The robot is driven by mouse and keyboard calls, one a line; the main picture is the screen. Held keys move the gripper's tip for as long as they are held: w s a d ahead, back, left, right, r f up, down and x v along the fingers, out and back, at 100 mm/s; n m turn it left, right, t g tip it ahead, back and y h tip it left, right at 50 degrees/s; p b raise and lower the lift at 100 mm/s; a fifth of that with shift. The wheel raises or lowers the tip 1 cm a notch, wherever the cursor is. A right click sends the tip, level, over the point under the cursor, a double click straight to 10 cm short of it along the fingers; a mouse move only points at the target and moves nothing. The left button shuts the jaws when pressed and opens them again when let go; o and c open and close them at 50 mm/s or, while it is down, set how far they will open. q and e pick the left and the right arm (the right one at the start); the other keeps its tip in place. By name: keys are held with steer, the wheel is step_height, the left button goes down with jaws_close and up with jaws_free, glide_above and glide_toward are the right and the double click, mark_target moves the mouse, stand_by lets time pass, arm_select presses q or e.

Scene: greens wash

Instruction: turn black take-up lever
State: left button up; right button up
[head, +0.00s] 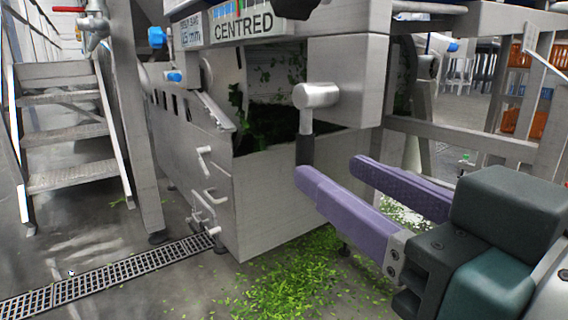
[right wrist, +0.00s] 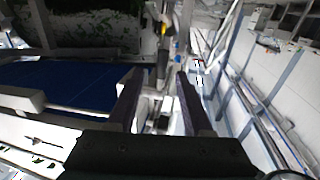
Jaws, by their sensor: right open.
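The black take-up lever (head: 305,149) hangs down from a round grey hub (head: 316,95) on the machine's frame. Its shaft is pale and its lower grip is black. My right gripper (head: 332,171) is open, with two purple fingers reaching in from the lower right. The nearer fingertip appears right at the lower end of the grip and hides it; I cannot tell if they touch. The right wrist view shows the same open fingers (right wrist: 158,90) with a gap between them; the lever is not clearly made out there. My left gripper is not in view.
A grey metal bin (head: 293,190) with greens inside stands below the lever. Loose greens (head: 290,282) lie on the floor. Metal steps (head: 65,130) and a drain grate (head: 110,273) are at left. A frame rail (head: 475,142) runs behind my right gripper. A sign reads CENTRED (head: 243,27).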

mark_target(310, 161)
steer(key=shift+w+a, duration=0.25)
steer(key=b+x, duration=0.3)
steer(key=x, duration=0.3)
steer(key=shift+w+a+f, duration=0.1)
steer(key=shift+w+a, duration=0.1)
steer(key=shift+w, duration=0.15)
steer(key=shift+b+x, duration=0.3)
steer(key=shift+x, duration=0.55)
jaws_close()
